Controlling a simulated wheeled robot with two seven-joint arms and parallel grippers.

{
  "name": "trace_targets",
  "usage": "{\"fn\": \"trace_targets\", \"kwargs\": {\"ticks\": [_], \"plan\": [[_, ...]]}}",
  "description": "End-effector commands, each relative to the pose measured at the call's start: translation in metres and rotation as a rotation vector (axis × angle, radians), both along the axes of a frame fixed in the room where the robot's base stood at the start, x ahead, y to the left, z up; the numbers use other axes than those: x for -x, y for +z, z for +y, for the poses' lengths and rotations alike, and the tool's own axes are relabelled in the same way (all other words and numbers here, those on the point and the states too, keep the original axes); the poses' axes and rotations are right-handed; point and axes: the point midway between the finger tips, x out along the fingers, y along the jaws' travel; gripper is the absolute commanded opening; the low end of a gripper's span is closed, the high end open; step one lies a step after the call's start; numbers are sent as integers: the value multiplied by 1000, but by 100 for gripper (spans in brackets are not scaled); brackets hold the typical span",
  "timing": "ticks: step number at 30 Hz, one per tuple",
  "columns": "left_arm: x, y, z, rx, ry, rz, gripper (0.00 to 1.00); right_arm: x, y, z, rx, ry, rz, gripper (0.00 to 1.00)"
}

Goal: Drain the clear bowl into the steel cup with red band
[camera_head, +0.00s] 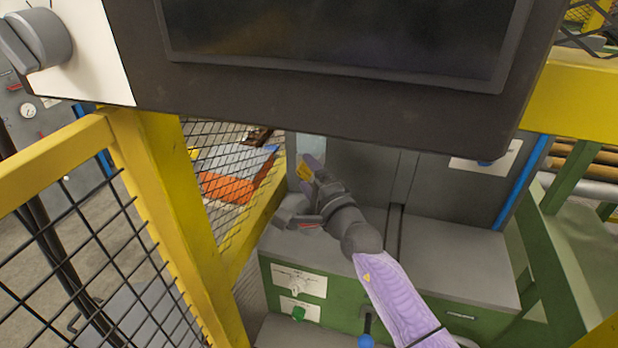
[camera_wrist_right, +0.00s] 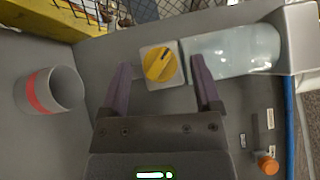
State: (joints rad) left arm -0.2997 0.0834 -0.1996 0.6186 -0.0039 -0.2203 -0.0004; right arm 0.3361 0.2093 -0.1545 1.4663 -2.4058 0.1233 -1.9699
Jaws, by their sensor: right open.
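In the right wrist view the clear bowl (camera_wrist_right: 235,52) is a see-through pale cylinder, with a yellow knob (camera_wrist_right: 160,63) on a pale square block at its left end. My right gripper (camera_wrist_right: 160,75) is open, its purple fingers on either side of the knob with gaps visible. The steel cup with red band (camera_wrist_right: 62,88) is left of the gripper, clear of it. My left gripper is out of view.
A dark screen housing (camera_head: 320,105) overhangs the work spot. A yellow mesh fence (camera_head: 165,200) stands close on the left. The grey top of a green cabinet (camera_head: 455,255) is free at right. A small orange knob (camera_wrist_right: 267,163) shows at lower right in the wrist view.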

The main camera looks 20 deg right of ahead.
Motion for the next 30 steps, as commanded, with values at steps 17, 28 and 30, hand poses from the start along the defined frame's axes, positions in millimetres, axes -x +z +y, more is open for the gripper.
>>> {"fn": "trace_targets", "kwargs": {"ticks": [17,28,30], "plan": [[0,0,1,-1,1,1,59,-1,0,0,-1,0,0,11],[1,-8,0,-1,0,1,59,-1,-3,0,-23,0,-15,0],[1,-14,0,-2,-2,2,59,-1,-5,0,-46,0,-30,0]]}}
